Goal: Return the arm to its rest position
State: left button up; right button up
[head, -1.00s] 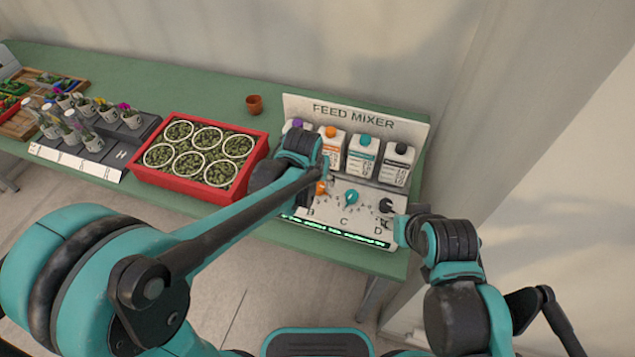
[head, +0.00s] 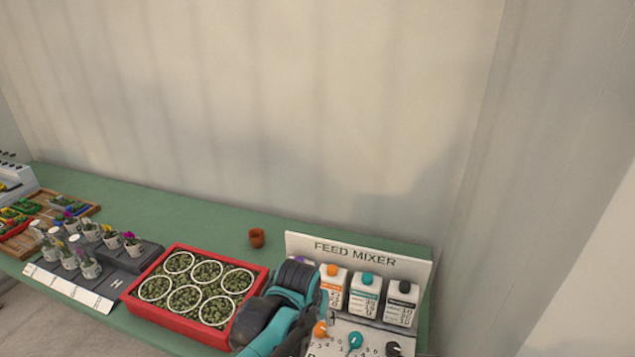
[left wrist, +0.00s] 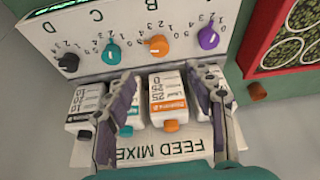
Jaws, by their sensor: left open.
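My left arm reaches in from the bottom of the head view, and its wrist (head: 290,290) is in front of the left part of the feed mixer (head: 359,254). The orange knob (left wrist: 158,45), teal knob (left wrist: 112,54), purple knob (left wrist: 208,38) and black knob (left wrist: 68,62) lie beyond the fingertips. My right gripper is not in view.
A red crate (head: 172,327) with several white rings over green filling stands left of the mixer. A small terracotta pot (head: 256,237) is behind it. Potted plants on a dark stand (head: 135,257) are further left. The green bench (head: 190,222) is clear along the back.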

pick_arm(q)
jog(key=s+a+r+n+t+y, duration=0.1)
jog(key=s+a+n+t, duration=0.1)
jog(key=s+a, duration=1.2)
jog(key=a, duration=0.2)
jog(key=shift+s+a+r+n+t, duration=0.15)
jog(key=shift+a+r+n+t, duration=0.2)
jog(key=shift+n+t, duration=0.05)
dwell(0.8)
